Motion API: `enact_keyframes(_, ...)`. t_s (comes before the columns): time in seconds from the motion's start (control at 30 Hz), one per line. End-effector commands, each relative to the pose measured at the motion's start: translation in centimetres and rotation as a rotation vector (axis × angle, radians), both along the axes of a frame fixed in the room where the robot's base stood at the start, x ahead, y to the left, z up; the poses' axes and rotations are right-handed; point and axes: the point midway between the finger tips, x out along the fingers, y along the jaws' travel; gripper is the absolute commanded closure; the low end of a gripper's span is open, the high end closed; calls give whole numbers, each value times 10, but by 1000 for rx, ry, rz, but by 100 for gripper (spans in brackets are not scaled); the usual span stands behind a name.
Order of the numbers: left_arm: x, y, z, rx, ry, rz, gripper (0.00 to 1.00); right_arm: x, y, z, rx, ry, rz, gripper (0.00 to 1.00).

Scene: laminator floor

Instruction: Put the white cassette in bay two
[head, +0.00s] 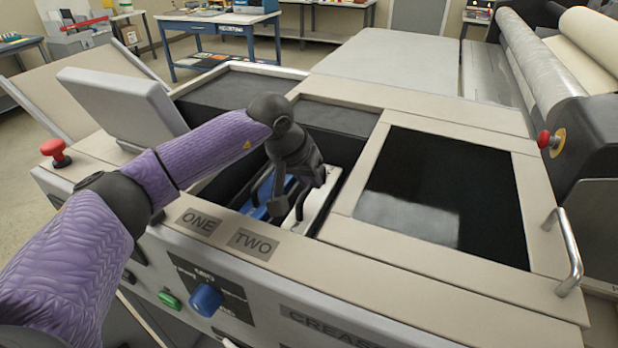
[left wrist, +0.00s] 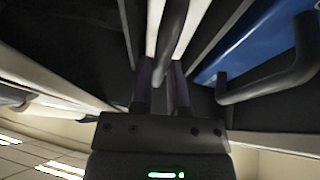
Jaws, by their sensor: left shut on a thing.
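The white cassette (head: 318,205) sits down in the open well of the machine, in the slot behind the label TWO (head: 252,243). My left gripper (head: 290,205) reaches down into the well and is shut on the cassette's dark handle, which also shows in the left wrist view (left wrist: 172,45). A blue cassette (head: 265,190) stands beside it, behind the label ONE (head: 198,221); its blue side and dark handle also show in the left wrist view (left wrist: 255,45). The cassette's lower part is hidden, so I cannot tell whether it is fully seated. My right gripper is not in view.
A raised grey lid (head: 125,105) stands left of the well. A dark glossy panel (head: 445,185) lies to its right, with a metal rail (head: 568,250) beyond. A red button (head: 56,150) and a blue knob (head: 205,299) are on the machine's near side.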

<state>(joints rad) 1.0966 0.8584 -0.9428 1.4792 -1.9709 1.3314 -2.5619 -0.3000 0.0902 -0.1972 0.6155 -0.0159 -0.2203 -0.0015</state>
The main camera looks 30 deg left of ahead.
Motion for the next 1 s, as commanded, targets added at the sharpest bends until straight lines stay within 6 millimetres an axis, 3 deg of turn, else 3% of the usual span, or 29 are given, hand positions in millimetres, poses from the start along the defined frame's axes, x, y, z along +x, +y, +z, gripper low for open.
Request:
enact_keyframes(0.13, -1, -1, -3, 2, 8, -2, 100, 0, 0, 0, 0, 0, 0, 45)
enact_keyframes(0.17, -1, 0, -3, 2, 9, -2, 78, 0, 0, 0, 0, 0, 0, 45)
enact_keyframes(0.3, -1, 0, -3, 2, 8, -2, 48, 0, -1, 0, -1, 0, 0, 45)
enact_keyframes(0.37, -1, 0, -3, 2, 8, -2, 39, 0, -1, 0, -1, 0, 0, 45)
enact_keyframes(0.63, -3, 1, 2, 2, 7, -1, 39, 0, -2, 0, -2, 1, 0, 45)
enact_keyframes(1.0, -35, 13, 78, 2, 5, -1, 39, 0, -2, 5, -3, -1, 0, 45)
